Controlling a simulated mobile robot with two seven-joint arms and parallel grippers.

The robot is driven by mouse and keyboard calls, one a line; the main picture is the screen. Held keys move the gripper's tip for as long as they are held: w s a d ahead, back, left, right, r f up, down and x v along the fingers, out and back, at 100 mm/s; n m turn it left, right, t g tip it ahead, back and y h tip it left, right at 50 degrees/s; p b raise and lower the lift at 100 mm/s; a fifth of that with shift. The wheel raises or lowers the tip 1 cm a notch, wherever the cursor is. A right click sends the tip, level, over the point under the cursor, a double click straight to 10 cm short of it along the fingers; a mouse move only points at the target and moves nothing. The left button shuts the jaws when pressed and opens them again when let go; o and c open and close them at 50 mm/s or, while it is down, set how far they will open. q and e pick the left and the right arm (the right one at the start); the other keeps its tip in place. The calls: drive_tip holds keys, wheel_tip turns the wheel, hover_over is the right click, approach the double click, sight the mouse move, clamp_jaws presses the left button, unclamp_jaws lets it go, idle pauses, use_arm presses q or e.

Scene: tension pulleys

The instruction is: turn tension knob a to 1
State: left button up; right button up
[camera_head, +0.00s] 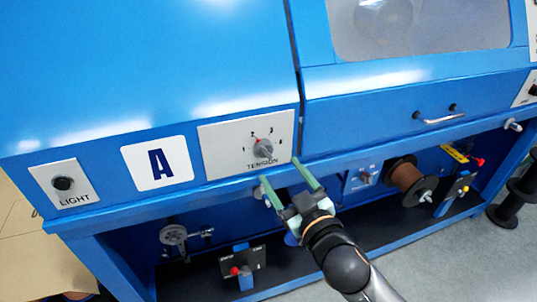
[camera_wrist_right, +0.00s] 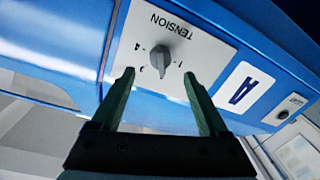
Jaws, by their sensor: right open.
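The tension knob (camera_head: 263,148) is a small round grey knob with a reddish mark. It sits on a white plate (camera_head: 220,142) labelled TENSION, beside the big letter A sign (camera_head: 157,163). Numbers run around it, with 1 at its left and 4 at its right; its exact setting is hard to read. My right gripper (camera_head: 280,170) is open and empty, its green fingers pointing up at the plate from below and right of the knob. In the right wrist view the knob (camera_wrist_right: 158,54) lies ahead, between and beyond the fingertips (camera_wrist_right: 159,74). My left gripper is out of view.
A light button plate (camera_head: 64,184) is at the left. A drawer-like front panel with a metal handle (camera_head: 438,117) is at the right. Below the blue ledge are a copper-coloured spool (camera_head: 406,175) and a small switch box (camera_head: 243,265). The space before the knob looks clear.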

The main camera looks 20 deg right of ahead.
sight(268, 156)
drive_tip(key=w, duration=0.4)
drive_tip(key=w+a, duration=0.1)
drive_tip(key=w, duration=0.2)
clamp_jaws()
idle(0.6)
